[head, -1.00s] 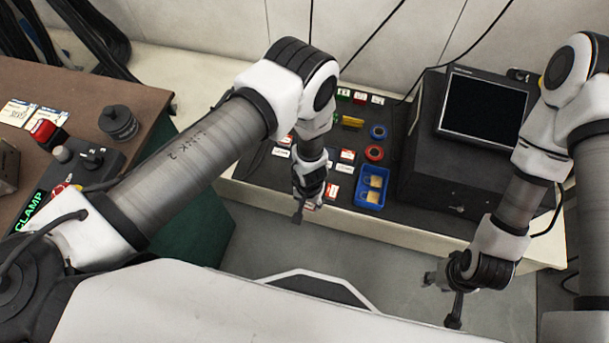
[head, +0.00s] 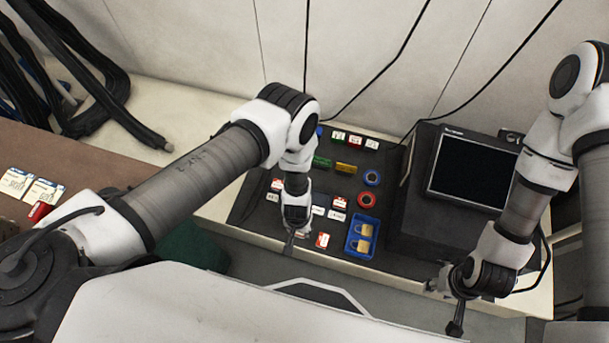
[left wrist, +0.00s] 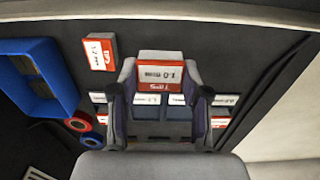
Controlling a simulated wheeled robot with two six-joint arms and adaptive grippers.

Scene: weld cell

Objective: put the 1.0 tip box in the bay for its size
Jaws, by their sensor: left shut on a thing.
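The 1.0 tip box (left wrist: 160,73), red and white with its label upside down, is between the fingers of my left gripper (left wrist: 158,104) in the left wrist view. In the head view my left gripper (head: 289,246) points down near the front edge of the dark mat, shut on the box, which it mostly hides. White label cards (left wrist: 147,99) show beyond the box between the fingers; their print is too small to read. They also show in the head view (head: 337,216). My right gripper (head: 447,304) is open and empty at the lower right.
Another red and white box (left wrist: 101,52), seemingly marked 1.2, lies beside the held one. A blue tray (head: 348,244) with yellowish pieces, red and blue rings (head: 367,199) and more boxes share the dark mat (head: 247,208). A monitor (head: 473,168) stands on the right.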

